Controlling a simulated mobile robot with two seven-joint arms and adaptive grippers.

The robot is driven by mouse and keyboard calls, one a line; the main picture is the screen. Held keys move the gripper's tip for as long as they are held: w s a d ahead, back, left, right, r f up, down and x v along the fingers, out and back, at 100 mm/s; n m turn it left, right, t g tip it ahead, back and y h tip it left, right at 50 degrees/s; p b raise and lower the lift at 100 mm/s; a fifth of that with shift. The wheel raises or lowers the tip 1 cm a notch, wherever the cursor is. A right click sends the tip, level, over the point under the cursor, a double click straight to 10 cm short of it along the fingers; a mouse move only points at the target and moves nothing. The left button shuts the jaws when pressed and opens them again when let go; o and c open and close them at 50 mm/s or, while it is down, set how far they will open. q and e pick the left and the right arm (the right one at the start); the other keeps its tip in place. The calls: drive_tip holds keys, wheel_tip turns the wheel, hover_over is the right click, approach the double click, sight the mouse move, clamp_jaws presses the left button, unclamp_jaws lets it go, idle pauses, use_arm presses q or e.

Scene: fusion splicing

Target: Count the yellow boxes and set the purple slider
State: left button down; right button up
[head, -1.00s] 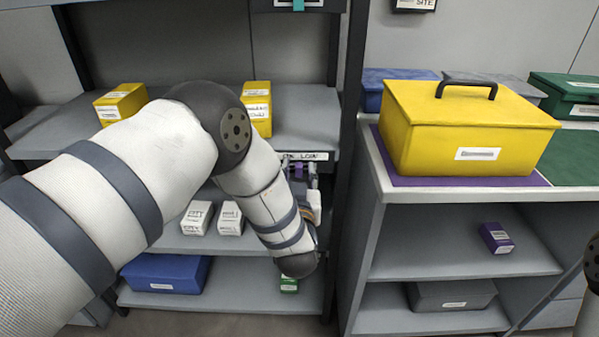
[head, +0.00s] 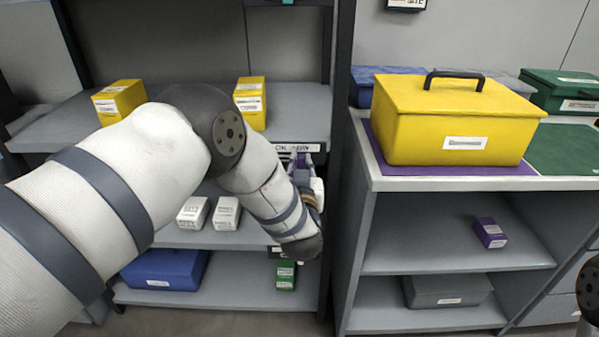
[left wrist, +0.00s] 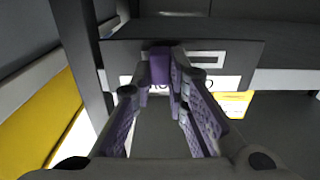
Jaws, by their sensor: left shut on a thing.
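Two small yellow boxes with white labels stand on the upper shelf in the head view, one at the left (head: 119,102) and one in the middle (head: 250,95). The purple slider (left wrist: 159,66) sits on a dark labelled plate (left wrist: 225,58) at the shelf's front edge. My left gripper (left wrist: 164,70), with purple finger pads, is shut on the slider. In the head view my left arm hides part of the shelves, and the gripper is small and partly hidden behind my wrist. My right gripper is not in view.
A large yellow case (head: 450,125) with a black handle stands on a purple mat (head: 375,147) on the right counter. White boxes (head: 192,212), a blue bin (head: 165,272) and a green box (head: 286,276) are on lower shelves. A dark post (head: 340,130) stands right of my left gripper.

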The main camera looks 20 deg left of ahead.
use_arm(q)
drive_tip(key=shift+d+f, duration=0.15)
drive_tip(key=shift+d, duration=0.05)
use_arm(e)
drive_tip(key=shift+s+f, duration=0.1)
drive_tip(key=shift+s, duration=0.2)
use_arm(q)
drive_tip(key=c, duration=1.6)
unclamp_jaws()
drive_tip(key=shift+o, duration=0.2)
drive_tip(key=v, duration=1.2)
